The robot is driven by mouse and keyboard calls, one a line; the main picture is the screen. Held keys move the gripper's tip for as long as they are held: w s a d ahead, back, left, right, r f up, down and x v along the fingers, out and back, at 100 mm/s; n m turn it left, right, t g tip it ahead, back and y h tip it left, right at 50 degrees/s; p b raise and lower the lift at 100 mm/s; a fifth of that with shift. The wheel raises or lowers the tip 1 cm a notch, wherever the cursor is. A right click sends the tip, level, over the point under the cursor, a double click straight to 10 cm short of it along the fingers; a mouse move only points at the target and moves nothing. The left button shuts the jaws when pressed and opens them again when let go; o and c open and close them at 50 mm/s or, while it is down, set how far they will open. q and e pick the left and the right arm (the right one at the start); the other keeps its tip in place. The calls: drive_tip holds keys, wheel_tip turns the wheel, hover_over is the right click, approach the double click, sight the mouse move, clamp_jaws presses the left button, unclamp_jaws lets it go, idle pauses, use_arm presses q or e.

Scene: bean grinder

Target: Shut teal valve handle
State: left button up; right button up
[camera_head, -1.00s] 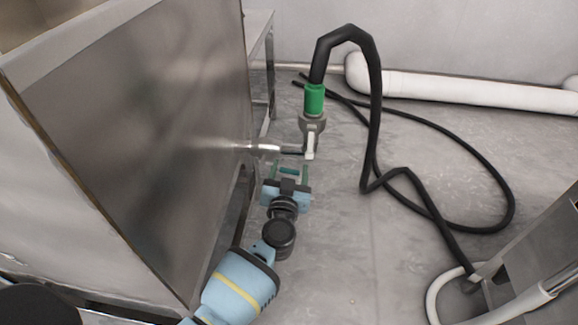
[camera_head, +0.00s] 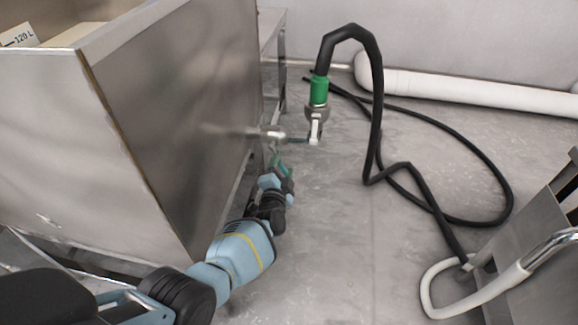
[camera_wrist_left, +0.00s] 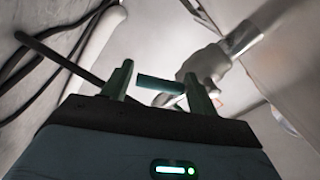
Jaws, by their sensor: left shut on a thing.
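The teal valve handle (camera_wrist_left: 160,85) is a short bar lying crosswise between the two green fingers of my left gripper (camera_wrist_left: 158,88) in the left wrist view. The gripper is shut on it. In the head view my left gripper (camera_head: 280,160) is seen nearly edge-on, just below the metal pipe end (camera_head: 272,133) that sticks out of the steel cabinet. There the fingers largely hide the handle. The metal fitting also shows in the left wrist view (camera_wrist_left: 208,62), just beyond the fingers. My right gripper is not in view.
The steel cabinet (camera_head: 185,110) stands close to my left arm. A metal frame (camera_head: 535,260) is at lower right.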

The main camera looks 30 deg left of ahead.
use_arm(q)
drive_tip(key=shift+s+a+f+m, duration=0.15)
drive_tip(key=shift+a+m, duration=0.35)
drive_tip(key=shift+m, duration=0.4)
drive_tip(key=shift+s+a+f+m, duration=0.2)
drive_tip(key=shift+a+m, duration=0.35)
drive_tip(key=shift+m, duration=0.35)
drive_tip(key=shift+s+a+f+m, duration=0.15)
drive_tip(key=shift+a+m, duration=0.35)
drive_tip(key=shift+m, duration=0.4)
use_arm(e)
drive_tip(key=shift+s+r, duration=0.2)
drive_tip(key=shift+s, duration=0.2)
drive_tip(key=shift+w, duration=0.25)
use_arm(q)
drive_tip(key=o, duration=1.3)
drive_tip(key=shift+r, duration=0.1)
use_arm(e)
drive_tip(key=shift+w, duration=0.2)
